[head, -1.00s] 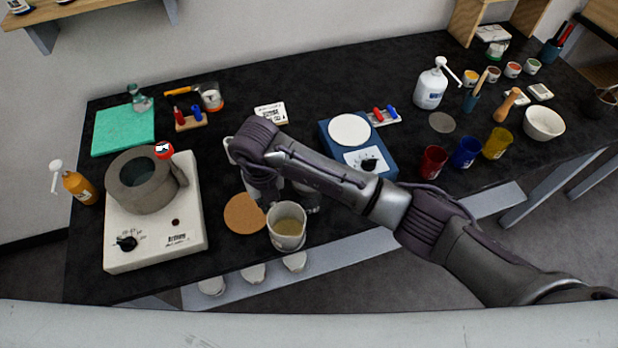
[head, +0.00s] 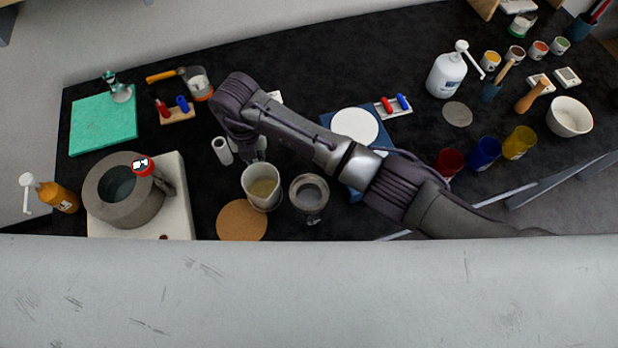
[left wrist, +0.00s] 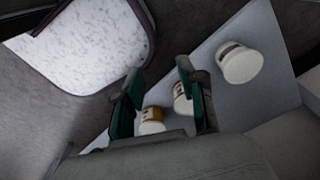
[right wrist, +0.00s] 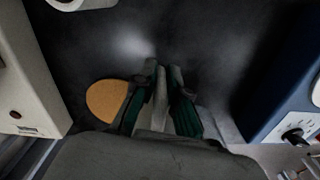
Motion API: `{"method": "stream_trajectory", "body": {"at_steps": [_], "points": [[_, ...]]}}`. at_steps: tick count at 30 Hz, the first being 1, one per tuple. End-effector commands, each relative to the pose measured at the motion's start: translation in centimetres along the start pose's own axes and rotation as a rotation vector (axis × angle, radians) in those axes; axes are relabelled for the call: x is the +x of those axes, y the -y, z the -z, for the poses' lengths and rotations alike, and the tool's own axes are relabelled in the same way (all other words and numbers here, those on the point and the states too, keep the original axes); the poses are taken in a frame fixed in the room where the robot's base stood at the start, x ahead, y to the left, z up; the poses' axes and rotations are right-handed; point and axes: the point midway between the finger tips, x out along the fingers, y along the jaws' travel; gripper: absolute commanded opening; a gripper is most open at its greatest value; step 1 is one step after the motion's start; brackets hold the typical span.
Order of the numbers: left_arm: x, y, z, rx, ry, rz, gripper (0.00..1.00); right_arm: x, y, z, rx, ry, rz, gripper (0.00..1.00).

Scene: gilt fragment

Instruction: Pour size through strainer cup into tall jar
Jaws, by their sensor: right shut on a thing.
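A pale pitcher (head: 262,187) with tan liquid inside stands out beside the cork disc in the head view. My right gripper (head: 258,152) is at its far side, partly hidden by my arm. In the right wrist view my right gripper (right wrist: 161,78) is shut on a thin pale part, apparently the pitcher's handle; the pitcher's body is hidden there. A grey metal cup (head: 309,192), apparently the strainer cup, is just right of the pitcher, apart from it. Whether a tall jar is under it I cannot tell. My left gripper (left wrist: 158,88) is open and empty, away from the bench top.
A cork disc (head: 242,220) lies near the front edge. A white cylinder (head: 222,150) stands left of my right gripper. A grey round pot (head: 125,190) on a white hotplate (head: 180,200) is left; a blue scale (head: 355,125) is right. White tubs (left wrist: 240,64) show below.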

Motion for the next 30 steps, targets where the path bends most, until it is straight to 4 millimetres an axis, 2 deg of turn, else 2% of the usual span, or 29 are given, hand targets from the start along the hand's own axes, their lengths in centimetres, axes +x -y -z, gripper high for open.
{"method": "stream_trajectory", "body": {"at_steps": [5,11,22,28,30], "points": [[-0.1,-0.2,-1.1,0.0,0.016,-0.002,0.4,-0.1,-0.1,-0.1,-0.001,-0.001,0.001,0.0],[-1.4,-0.3,-2.3,0.0,0.036,-0.004,0.4,-1.1,0.3,-0.1,-0.002,0.004,-0.028,0.0],[-6.0,0.0,0.2,0.0,0.006,-0.001,0.4,-6.1,1.5,0.5,0.0,0.063,-0.202,0.0],[-7.9,0.0,0.3,0.0,0.007,-0.001,0.4,-9.3,2.5,0.8,0.0,0.105,-0.326,0.0],[-7.8,0.0,0.2,0.0,0.008,-0.002,0.4,-9.8,2.9,1.0,0.001,0.118,-0.369,0.0]]}}
